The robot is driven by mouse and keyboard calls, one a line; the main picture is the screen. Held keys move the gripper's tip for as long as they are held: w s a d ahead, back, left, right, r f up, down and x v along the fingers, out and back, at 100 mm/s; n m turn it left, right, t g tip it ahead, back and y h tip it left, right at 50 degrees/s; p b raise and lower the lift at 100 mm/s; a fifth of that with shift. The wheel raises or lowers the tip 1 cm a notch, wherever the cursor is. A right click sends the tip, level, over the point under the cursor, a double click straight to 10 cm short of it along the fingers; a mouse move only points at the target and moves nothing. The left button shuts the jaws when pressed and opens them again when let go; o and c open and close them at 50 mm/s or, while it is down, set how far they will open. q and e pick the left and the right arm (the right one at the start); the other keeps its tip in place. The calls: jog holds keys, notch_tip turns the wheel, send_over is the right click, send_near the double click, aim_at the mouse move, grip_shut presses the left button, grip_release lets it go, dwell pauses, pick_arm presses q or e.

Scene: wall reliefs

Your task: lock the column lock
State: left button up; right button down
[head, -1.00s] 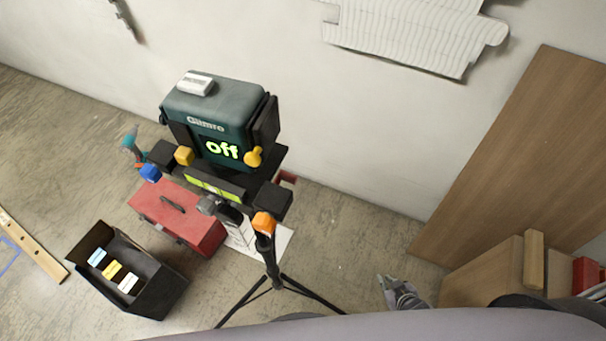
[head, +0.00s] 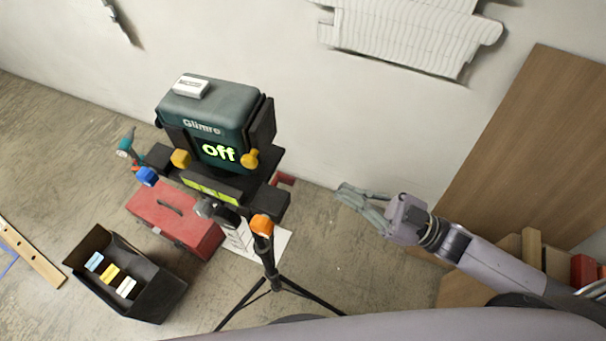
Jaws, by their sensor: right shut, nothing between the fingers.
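A levelling device (head: 208,120) with a dark green body and a lit "off" display stands on a black tripod (head: 270,265). An orange knob (head: 262,226) sits at the top of the tripod column; I cannot tell for certain that it is the column lock. Yellow knobs (head: 180,159) (head: 249,158) and a blue knob (head: 146,176) sit around the head. My right gripper (head: 343,191) is shut and empty, to the right of the tripod and apart from it, its fingers pointing left. My left gripper is not in view.
A red toolbox (head: 170,212) lies on the floor behind the tripod, and an open black box (head: 150,292) with small cards stands at the lower left. A wooden panel (head: 520,150) leans at the right. Clear floor lies between gripper and tripod.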

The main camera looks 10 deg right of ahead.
jog(key=shift+w+a+r, duration=0.1)
jog(key=p+x, duration=0.4)
jog(key=x, duration=0.5)
jog(key=shift+w+a+f, duration=0.1)
jog(key=shift+w+f, duration=0.15)
jog(key=shift+f, duration=0.7)
jog(key=shift+w+a+f, duration=0.1)
jog(key=shift+w+f, duration=0.2)
jog(key=shift+f, duration=0.65)
